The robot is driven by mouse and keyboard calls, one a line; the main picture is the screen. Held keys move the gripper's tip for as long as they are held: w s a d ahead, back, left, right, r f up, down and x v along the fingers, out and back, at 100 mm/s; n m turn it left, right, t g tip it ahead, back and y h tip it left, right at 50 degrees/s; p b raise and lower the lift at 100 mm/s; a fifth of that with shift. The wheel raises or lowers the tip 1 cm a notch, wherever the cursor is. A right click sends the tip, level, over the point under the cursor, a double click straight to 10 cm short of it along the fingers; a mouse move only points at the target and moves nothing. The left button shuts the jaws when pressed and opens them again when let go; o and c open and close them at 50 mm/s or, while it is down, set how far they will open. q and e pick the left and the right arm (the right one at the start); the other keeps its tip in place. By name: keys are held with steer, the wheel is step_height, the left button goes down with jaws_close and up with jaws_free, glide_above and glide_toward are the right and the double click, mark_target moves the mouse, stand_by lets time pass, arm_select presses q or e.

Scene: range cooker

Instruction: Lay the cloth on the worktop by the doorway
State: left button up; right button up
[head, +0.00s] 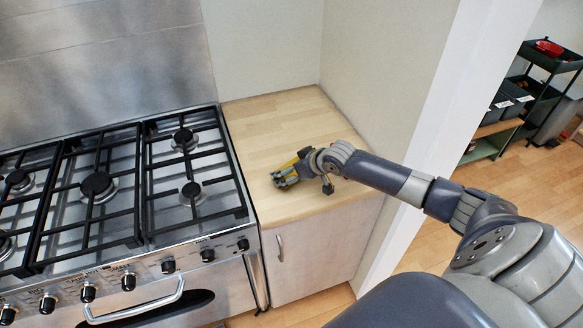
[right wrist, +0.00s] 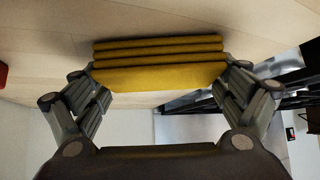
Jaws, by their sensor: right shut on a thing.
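The cloth (right wrist: 160,76) is yellow and folded into several layers. It lies between the two fingers of my right gripper (right wrist: 160,88), which is shut on its sides. In the head view, my right gripper (head: 285,176) is low over the front part of the wooden worktop (head: 275,120), and only a little yellow of the cloth (head: 290,163) shows there. The worktop also shows behind the cloth in the right wrist view (right wrist: 260,22). I cannot tell whether the cloth touches it. My left gripper is not in view.
The range cooker's hob (head: 95,187) with black grates adjoins the worktop on the left. A wall (head: 375,75) and white door frame (head: 455,110) stand on the right. Beyond the doorway is a dark shelf trolley (head: 540,70) with a red bowl (head: 549,47). The worktop's back is clear.

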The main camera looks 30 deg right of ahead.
steer(key=shift+f, duration=0.15)
steer(key=o, duration=0.8)
steer(key=shift+c, duration=0.2)
steer(key=shift+s+d+r, duration=0.1)
steer(key=shift+r, duration=0.15)
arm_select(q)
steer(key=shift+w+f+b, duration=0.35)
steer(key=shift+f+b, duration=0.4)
arm_select(e)
steer(key=v, duration=1.1)
steer(key=shift+s+r, duration=0.25)
steer(key=shift+s, duration=0.05)
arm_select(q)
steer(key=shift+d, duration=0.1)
